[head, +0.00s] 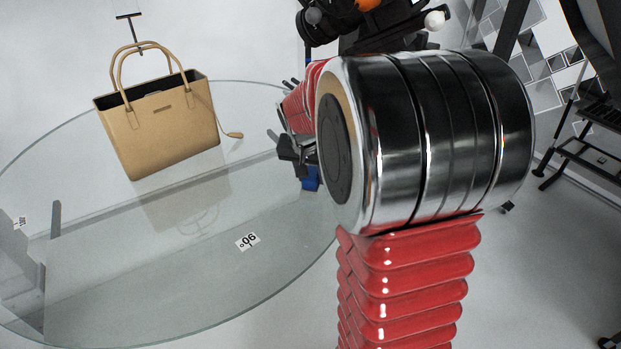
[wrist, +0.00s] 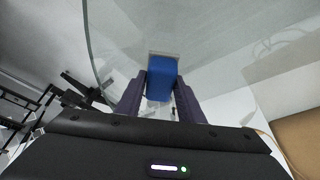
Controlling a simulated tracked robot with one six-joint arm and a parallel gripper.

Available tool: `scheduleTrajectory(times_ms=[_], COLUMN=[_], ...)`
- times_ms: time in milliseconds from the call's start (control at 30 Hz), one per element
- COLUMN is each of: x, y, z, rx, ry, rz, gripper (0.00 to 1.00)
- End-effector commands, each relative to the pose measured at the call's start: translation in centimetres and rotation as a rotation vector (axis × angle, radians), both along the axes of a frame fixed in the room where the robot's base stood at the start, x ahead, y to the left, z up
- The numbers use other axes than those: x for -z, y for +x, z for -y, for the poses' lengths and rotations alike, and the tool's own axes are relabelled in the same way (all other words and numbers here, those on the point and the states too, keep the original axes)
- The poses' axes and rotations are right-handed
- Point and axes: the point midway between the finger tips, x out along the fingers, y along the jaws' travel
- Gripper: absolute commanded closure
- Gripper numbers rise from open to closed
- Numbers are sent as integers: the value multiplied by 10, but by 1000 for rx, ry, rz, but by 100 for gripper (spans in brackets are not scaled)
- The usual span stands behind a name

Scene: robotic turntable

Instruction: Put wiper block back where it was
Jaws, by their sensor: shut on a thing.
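The wiper block (wrist: 161,80) is blue with a greyish strip along its far end. My gripper (wrist: 160,98) is shut on it, with one dark finger on each side in the wrist view. In the head view, the blue of the block (head: 311,180) shows just below my gripper (head: 298,160), partly hidden by my arm. The gripper is at the right edge of the round glass turntable (head: 120,250). Whether the block touches the glass cannot be told.
A tan handbag (head: 165,130) stands on the far part of the glass, left of my gripper; its edge also shows at lower right in the wrist view (wrist: 301,140). A small 90° label (head: 247,240) lies on the glass. The near glass is clear. A black stand (head: 590,120) is at right.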

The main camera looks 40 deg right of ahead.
Motion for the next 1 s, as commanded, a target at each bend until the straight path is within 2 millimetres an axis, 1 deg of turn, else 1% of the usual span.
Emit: scheduleTrajectory(times_ms=[33, 100, 500, 533, 767, 800, 1000], x=[6, 10, 14, 14, 13, 13, 13], y=[-1, 0, 0, 0, 0, 0, 0], z=[0, 0, 0, 0, 0, 0, 0], rx=[1, -1, 0, 0, 0, 0, 0], ry=[0, -1, -1, -1, -1, -1, -1], rz=[-3, -1, 0, 0, 0, 0, 0], gripper=[92, 92, 92, 64, 48, 47, 47])
